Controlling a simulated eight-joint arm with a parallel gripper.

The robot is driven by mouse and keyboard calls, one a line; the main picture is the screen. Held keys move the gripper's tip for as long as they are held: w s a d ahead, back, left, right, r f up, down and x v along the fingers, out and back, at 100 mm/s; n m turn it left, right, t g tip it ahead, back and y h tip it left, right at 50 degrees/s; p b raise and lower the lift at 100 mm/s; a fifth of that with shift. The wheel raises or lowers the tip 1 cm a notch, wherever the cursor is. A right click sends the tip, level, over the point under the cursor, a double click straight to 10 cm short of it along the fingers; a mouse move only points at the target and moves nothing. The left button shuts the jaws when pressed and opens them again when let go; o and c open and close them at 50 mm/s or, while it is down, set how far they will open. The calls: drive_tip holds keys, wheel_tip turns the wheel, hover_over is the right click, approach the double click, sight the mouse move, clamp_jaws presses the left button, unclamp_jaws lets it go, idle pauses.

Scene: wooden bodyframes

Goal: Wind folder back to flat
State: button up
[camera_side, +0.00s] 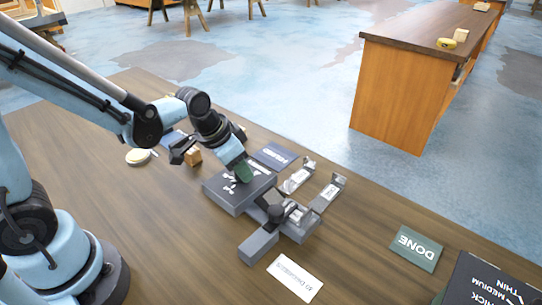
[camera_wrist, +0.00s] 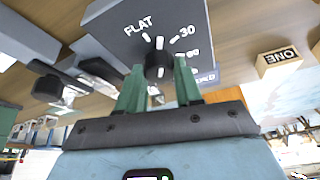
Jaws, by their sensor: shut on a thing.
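The folder is a grey box (camera_side: 222,199) on the wooden table, with a dark dial plate on it. In the wrist view the dial plate (camera_wrist: 118,18) is marked FLAT, 30 and further marks partly hidden by my fingers. A black knob (camera_wrist: 158,64) stands at the dial's middle. My gripper (camera_wrist: 158,76) has its green fingertips on both sides of this knob and is shut on it. In the side view my gripper (camera_side: 242,172) comes down onto the dial from the upper left and hides the knob. Which mark the knob points to I cannot tell.
The front left table is clear.

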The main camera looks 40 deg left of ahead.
drive_tip(key=n+y, duration=0.2)
drive_tip(key=n, duration=0.3)
drive_tip(key=shift+d+n, duration=0.1)
drive_tip(key=shift+n, duration=0.3)
idle(0.4)
drive_tip(key=o, duration=1)
drive_tip(key=shift+o, duration=0.2)
drive_tip(key=v, duration=1.2)
drive_tip(key=shift+d, duration=0.25)
